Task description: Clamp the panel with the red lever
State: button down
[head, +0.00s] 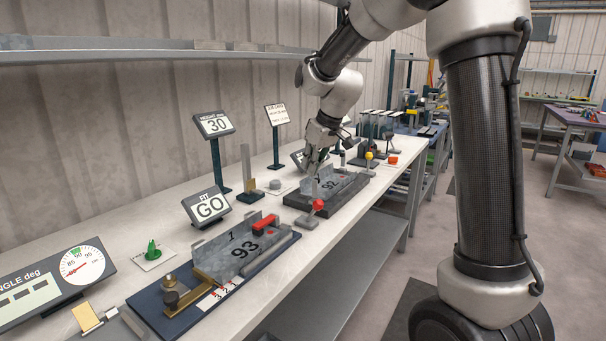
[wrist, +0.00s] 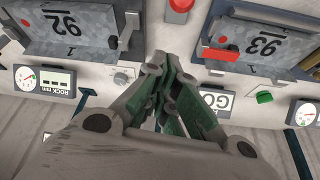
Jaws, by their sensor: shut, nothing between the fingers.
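A lever with a red ball knob (head: 318,204) stands upright on a small grey base at the table's front edge, between two bending fixtures. The red knob also shows at the top of the wrist view (wrist: 181,4). A grey bent panel marked 92 (head: 330,183) sits on a dark fixture just behind the lever. A grey panel marked 93 (head: 240,245) sits on a blue fixture nearer, with a red block (head: 265,221) on its edge. My gripper (head: 312,172) is shut and empty, over the table by the left end of panel 92, apart from the red knob as seen in the wrist view.
A GO sign (head: 209,207), a height display (head: 214,124) and an angle gauge (head: 55,282) line the back. A yellow-knobbed lever (head: 369,156) is beyond panel 92. A shelf (head: 180,55) runs above.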

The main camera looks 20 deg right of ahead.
jog(key=s+d+r, duration=0.1)
jog(key=s+d, duration=0.1)
jog(key=s+r, duration=0.1)
jog(key=s, duration=0.1)
jog(key=shift+s+d+r, duration=0.1)
jog(key=shift+d+r, duration=0.25)
jog(key=shift+d, duration=0.05)
jog(key=s+d+m+h, duration=0.1)
jog(key=s+d, duration=0.3)
jog(key=s, duration=1.1)
jog(key=s+d+m+h, duration=0.1)
jog(key=s+d+m, duration=0.2)
jog(key=s, duration=1.2)
jog(key=shift+d+r+m, duration=0.15)
jog(key=shift+d+m, duration=0.25)
jog(key=shift+m, duration=0.4)
